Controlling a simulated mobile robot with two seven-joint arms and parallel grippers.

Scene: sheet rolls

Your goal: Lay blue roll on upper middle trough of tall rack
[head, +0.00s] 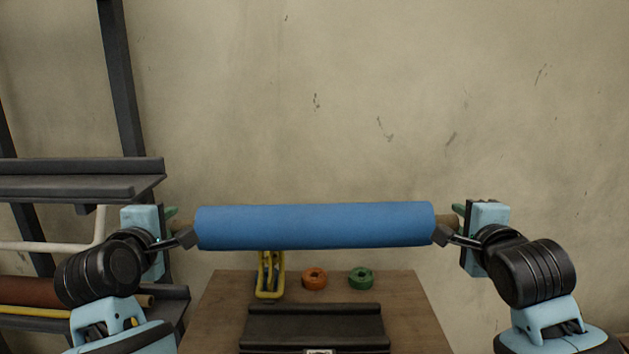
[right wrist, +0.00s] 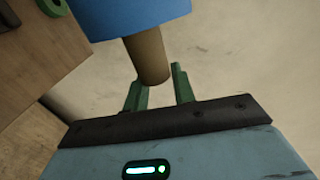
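The blue roll (head: 315,225) is held level in the air, in front of the wall and above the table. A brown core sticks out at each end. My left gripper (head: 178,222) is at the left core end and my right gripper (head: 456,220) at the right one. In the right wrist view the green fingers (right wrist: 160,92) sit on either side of the core (right wrist: 148,55). The left fingers are partly hidden. The dark tall rack (head: 80,182) stands at the left, partly out of view, with an upper level bare where visible; I cannot tell which trough is the middle one.
A wooden table (head: 415,300) below bears a black cradle (head: 312,325), a yellow-framed object (head: 270,275), an orange ring (head: 314,279) and a green ring (head: 361,279). Lower on the rack lie a cream pole (head: 45,246) and a brown roll (head: 30,292). The right side is clear.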

